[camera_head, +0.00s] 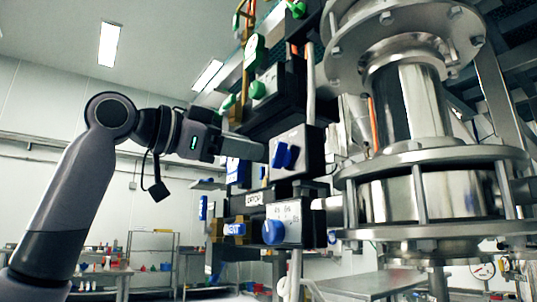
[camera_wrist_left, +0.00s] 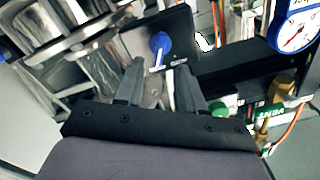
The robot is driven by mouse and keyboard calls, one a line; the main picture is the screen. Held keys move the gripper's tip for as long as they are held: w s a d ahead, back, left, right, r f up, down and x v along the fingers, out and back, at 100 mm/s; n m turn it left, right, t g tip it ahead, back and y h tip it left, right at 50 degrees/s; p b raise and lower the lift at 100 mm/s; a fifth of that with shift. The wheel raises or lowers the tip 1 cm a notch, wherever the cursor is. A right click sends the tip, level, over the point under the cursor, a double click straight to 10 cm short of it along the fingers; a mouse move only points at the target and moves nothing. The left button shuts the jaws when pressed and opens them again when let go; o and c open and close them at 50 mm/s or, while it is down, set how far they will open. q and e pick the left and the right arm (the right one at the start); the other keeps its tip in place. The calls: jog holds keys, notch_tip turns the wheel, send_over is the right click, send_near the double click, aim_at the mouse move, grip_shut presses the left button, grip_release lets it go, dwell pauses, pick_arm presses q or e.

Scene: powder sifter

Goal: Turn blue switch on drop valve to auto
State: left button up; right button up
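A blue switch (camera_head: 285,155) sits on the face of the upper grey-and-black control box. A second blue knob (camera_head: 273,232) is on a box below it, with small markings above that I cannot read. My left gripper (camera_head: 262,150) reaches in from the left, its fingertips just short of the upper switch. In the left wrist view its two fingers (camera_wrist_left: 157,72) stand apart with nothing between them. A blue switch (camera_wrist_left: 160,44) on a dark panel lies just beyond the fingertips, roughly centred in the gap. Which label it points to cannot be read. My right gripper is not in view.
A large steel flanged vessel (camera_head: 436,195) stands close on the right. Green-capped fittings (camera_head: 254,52) and pipes are above the box. A blue-rimmed gauge (camera_wrist_left: 294,32) is at the upper right of the wrist view. Shelving (camera_head: 152,262) stands far back left.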

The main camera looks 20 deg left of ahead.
aim_at(275, 154)
pick_arm(q)
jog(key=x, duration=0.4)
jog(key=shift+d, duration=0.1)
jog(key=shift+w+d, duration=0.35)
jog(key=shift+w, duration=0.1)
jog(key=shift+f, duration=0.1)
grip_shut()
